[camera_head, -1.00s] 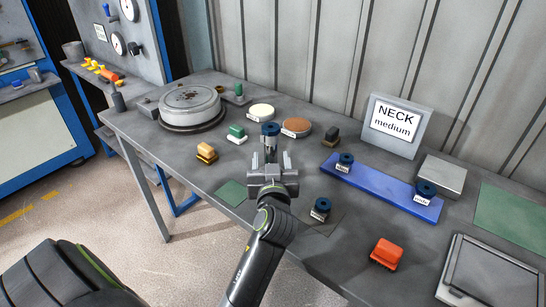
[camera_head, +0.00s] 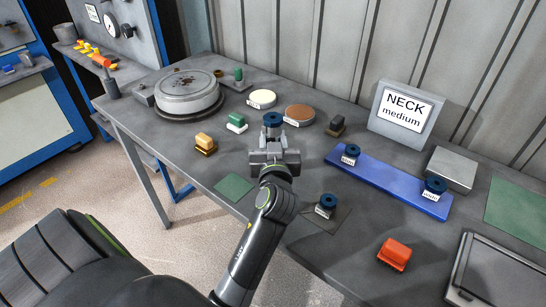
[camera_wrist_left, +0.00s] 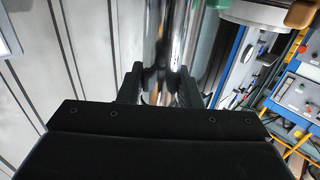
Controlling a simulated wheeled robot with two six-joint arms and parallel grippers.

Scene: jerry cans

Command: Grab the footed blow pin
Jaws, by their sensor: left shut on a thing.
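A blow pin with a dark blue top (camera_head: 272,119) and a shiny metal shank stands upright at the middle of the grey table (camera_head: 310,250). My left gripper (camera_head: 273,141) is shut on its shank, below the blue top. In the left wrist view the metal shank (camera_wrist_left: 167,40) rises between the two dark fingers. Its lower end is hidden by the gripper. Another blue-topped pin (camera_head: 326,203) stands on a dark mat nearer the front edge. I cannot read whether a label marks the held one as footed. My right gripper is not in view.
Two labelled blue-topped pins (camera_head: 351,153) (camera_head: 435,187) stand on a blue rack (camera_head: 392,182) at right. A red-orange block (camera_head: 395,253) lies in front of it. A yellow-brown block (camera_head: 204,143) is left.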

